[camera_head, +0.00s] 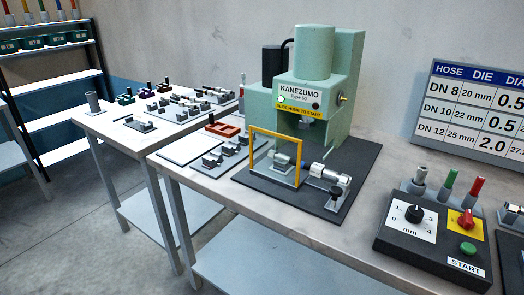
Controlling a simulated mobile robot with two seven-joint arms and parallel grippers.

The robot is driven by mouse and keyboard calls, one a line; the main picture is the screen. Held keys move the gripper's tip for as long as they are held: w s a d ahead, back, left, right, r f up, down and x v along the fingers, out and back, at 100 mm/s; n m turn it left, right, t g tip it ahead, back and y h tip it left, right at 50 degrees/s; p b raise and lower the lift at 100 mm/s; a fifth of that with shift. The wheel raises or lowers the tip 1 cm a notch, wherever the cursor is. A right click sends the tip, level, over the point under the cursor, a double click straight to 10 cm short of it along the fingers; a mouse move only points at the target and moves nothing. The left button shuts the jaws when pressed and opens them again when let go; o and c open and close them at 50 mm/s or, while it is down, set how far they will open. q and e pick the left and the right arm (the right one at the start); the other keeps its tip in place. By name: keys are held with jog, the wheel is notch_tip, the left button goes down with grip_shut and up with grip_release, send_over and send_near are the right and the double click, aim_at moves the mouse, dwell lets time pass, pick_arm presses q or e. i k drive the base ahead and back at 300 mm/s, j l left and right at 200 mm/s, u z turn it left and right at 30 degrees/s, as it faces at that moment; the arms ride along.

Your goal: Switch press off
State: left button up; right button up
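The green press (314,62), labelled KANEZUMO, stands on a dark base plate (352,170) on the table. The dark control box (430,240) sits at the right front. It carries a black dial (413,214) marked in mm, a red rotary switch (466,219) on a yellow plate, and a green START button (467,249). I cannot read the red switch's setting. Neither gripper is in view.
Capped red, green and white posts (448,185) stand behind the control box. A HOSE DIE chart (475,115) is behind them. Shelves (50,75) stand far left. Table space before the press is clear.

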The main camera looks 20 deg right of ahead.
aim_at(466, 221)
jog(key=z, duration=1.75)
